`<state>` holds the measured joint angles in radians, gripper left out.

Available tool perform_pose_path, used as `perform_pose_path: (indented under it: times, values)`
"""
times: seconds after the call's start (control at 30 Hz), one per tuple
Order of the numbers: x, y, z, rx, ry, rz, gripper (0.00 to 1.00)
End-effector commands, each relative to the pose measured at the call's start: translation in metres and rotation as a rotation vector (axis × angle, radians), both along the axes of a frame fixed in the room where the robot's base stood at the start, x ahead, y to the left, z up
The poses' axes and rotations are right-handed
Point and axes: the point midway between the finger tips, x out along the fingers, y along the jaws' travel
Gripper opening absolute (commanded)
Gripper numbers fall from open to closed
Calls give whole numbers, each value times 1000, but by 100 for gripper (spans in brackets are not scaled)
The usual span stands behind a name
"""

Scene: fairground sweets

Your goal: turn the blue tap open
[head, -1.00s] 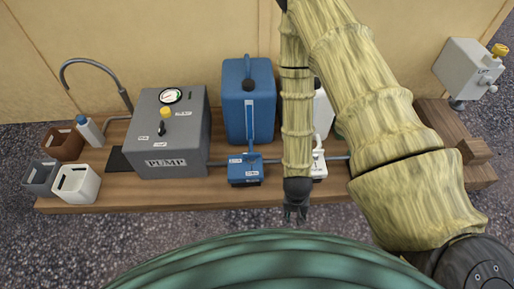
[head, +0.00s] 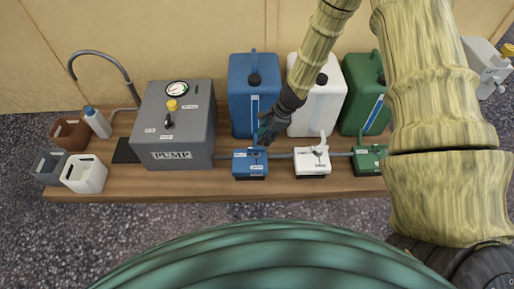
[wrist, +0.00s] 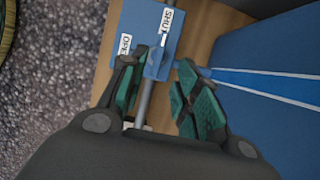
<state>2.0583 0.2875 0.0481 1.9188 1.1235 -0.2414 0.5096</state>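The blue tap (head: 249,165) is a small blue block on the pipe in front of the blue canister (head: 240,97). In the wrist view the tap block (wrist: 145,25) carries an OPEN label (wrist: 124,44) and a SHUT label (wrist: 166,20). Its blue lever (wrist: 156,63) stands up from the block, just ahead of and between my fingertips. My gripper (head: 263,135) is above and behind the tap in the head view. In the wrist view my gripper (wrist: 158,90) has its green-padded fingers apart, with nothing held. Whether a finger touches the lever I cannot tell.
A white tap (head: 312,161) and a green tap (head: 368,160) sit to the right on the same pipe. White (head: 312,105) and green (head: 358,85) canisters stand behind. The grey pump (head: 176,130) is left of the blue tap. Ground in front of the bench is clear.

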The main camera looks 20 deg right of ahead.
Motion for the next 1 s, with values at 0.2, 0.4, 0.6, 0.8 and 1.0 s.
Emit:
perform_pose_path:
  times: [0.2,0.4,0.6,0.8,1.0]
  values:
    - [3,14,-38,0,1,3,32]
    - [6,23,-59,-1,1,4,32]
    - [7,27,-67,-1,0,3,32]
    - [7,28,-68,-1,0,3,32]
    - [7,27,-68,-1,0,3,14]
